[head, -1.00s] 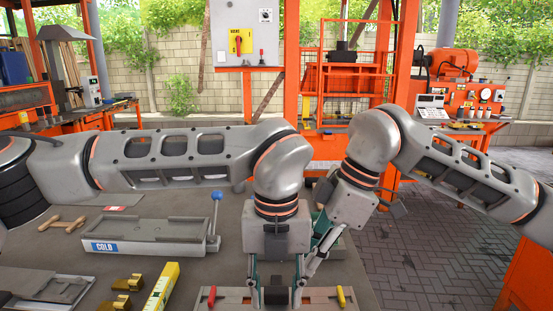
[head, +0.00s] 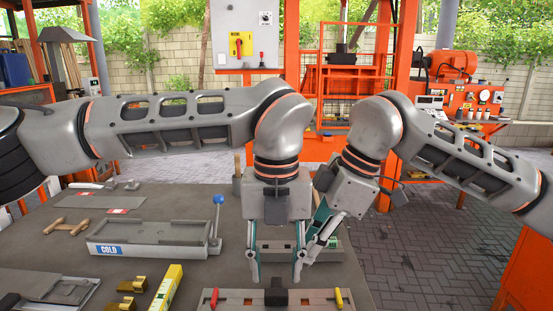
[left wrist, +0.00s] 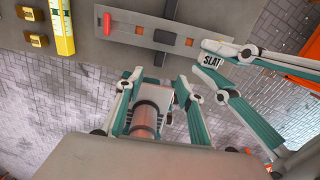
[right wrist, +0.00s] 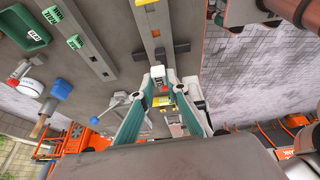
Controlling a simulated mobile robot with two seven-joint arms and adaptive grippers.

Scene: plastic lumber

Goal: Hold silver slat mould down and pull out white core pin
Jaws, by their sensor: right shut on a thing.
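The silver slat mould (head: 245,299) lies at the front table edge with a red handle (head: 213,299), a yellow handle (head: 339,298) and a dark block (head: 277,292) in its middle; its front is cut off. It also shows in the left wrist view (left wrist: 130,28). My left gripper (head: 276,279) is open and empty, its fingers apart behind and above the block. My right gripper (right wrist: 172,78) is shut on a small white piece (left wrist: 212,61) marked SLAT, seemingly the white core pin. In the head view, my left gripper partly hides those fingertips.
The COLD mould (head: 150,234) with a blue-knobbed lever (head: 218,200) lies at the left. Brass blocks (head: 130,286) and a yellow level (head: 167,287) lie at the front left. A green tray (right wrist: 30,32) and a mallet (right wrist: 48,105) show in the right wrist view.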

